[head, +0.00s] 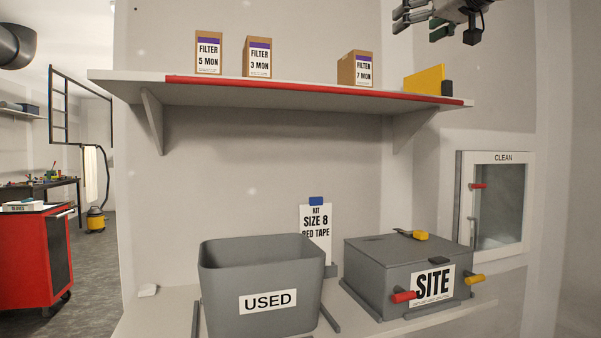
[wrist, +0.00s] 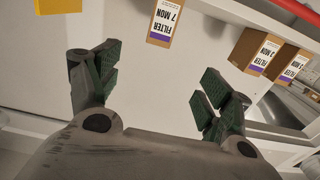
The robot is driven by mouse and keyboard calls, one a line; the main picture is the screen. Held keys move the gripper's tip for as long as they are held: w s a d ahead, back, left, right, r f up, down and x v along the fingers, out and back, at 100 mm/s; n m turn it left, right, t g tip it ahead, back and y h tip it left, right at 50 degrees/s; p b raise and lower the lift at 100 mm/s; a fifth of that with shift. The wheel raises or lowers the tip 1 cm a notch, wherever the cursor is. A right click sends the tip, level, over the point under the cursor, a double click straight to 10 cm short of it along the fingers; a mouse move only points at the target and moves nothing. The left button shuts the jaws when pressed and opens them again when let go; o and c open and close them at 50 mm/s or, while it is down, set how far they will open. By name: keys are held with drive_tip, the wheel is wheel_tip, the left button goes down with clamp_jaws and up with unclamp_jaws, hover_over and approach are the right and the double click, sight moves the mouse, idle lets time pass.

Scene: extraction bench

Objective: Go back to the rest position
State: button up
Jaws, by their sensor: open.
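My gripper (head: 425,22) shows at the top right of the head view, above the right end of the shelf, partly cut off by the frame's top edge. In the wrist view my gripper (wrist: 160,88) has its two green-padded fingers wide apart with nothing between them. The wrist view is turned upside down relative to the labels. The box FILTER 7 MON (head: 358,69) stands on the shelf, and it also shows in the wrist view (wrist: 165,20), beyond the fingers and apart from them.
The shelf (head: 270,93) also holds FILTER 5 MON (head: 208,53), FILTER 3 MON (head: 257,58) and a yellow block (head: 425,79). Below are the open USED bin (head: 230,305), the closed SITE box (head: 370,280) and a KIT card (head: 316,225). The CLEAN cabinet (head: 500,205) is at right.

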wheel_tip(320, 180, down, 26)
drive_tip(key=s+d+m+g+h, duration=0.1)
drive_tip(key=s+d+g+h, duration=0.15)
drive_tip(key=g, duration=0.45)
drive_tip(key=s+d+f+m+g+h, duration=0.1)
drive_tip(key=s+d+f+g, duration=0.2)
drive_tip(key=s+f, duration=0.7)
drive_tip(key=s+d+f+m+g+h, duration=0.1)
drive_tip(key=s+d+f, duration=0.4)
drive_tip(key=s+f, duration=0.5)
wheel_tip(320, 180, down, 8)
drive_tip(key=shift+d+r+g+h, duration=0.1)
drive_tip(key=shift+d+g+h, duration=0.15)
drive_tip(key=shift+g+h, duration=0.55)
